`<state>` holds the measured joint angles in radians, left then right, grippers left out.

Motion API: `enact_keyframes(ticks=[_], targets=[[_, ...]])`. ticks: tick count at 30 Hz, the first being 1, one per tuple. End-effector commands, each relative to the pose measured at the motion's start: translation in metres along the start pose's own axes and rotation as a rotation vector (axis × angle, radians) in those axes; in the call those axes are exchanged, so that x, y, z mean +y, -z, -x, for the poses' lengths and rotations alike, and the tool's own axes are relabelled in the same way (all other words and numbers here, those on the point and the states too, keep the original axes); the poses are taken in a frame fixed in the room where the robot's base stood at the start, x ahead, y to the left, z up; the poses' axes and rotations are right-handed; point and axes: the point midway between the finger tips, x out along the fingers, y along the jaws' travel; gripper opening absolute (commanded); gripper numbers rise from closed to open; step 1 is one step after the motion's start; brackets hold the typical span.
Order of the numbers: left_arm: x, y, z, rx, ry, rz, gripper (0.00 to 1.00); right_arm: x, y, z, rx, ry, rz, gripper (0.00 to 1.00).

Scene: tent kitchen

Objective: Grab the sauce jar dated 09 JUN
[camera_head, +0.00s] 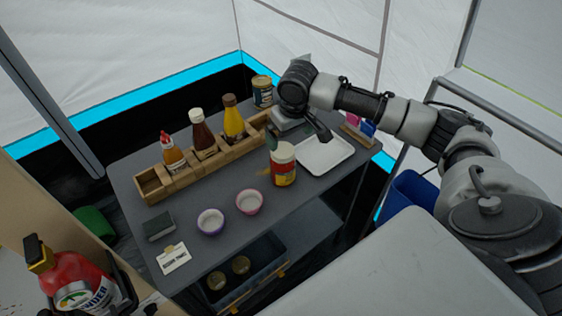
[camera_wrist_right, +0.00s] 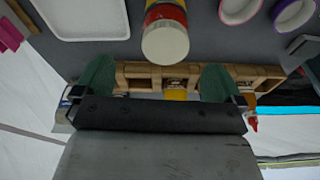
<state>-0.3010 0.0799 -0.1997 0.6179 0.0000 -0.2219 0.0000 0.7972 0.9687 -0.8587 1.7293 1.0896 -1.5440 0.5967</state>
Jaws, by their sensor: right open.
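A jar with a cream lid and a red and yellow label (camera_head: 284,172) stands upright near the middle of the table. It also shows at the top of the right wrist view (camera_wrist_right: 166,35). A second, dark jar with a yellowish lid (camera_head: 262,93) stands at the back, beyond the wooden rack. No date is readable on either jar. My right gripper (camera_head: 290,133) is above the table, behind the cream-lidded jar. In the wrist view its green fingers (camera_wrist_right: 158,70) are wide apart and empty, with the jar beyond the fingertips. My left gripper is out of view.
A wooden rack (camera_head: 152,187) holds several sauce bottles. A white tray (camera_head: 325,156) lies right of the jar. Two small bowls (camera_head: 210,222) (camera_head: 249,202), a dark block (camera_head: 160,226) and a white card (camera_head: 173,259) are in front. The table between rack and bowls is clear.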

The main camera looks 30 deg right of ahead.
Motion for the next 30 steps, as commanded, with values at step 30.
enact_keyframes(ticks=[30], targets=[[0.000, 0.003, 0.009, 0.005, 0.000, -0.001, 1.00, -0.008, 0.004, -0.071, 0.004, 0.001, 0.003, 0.78]])
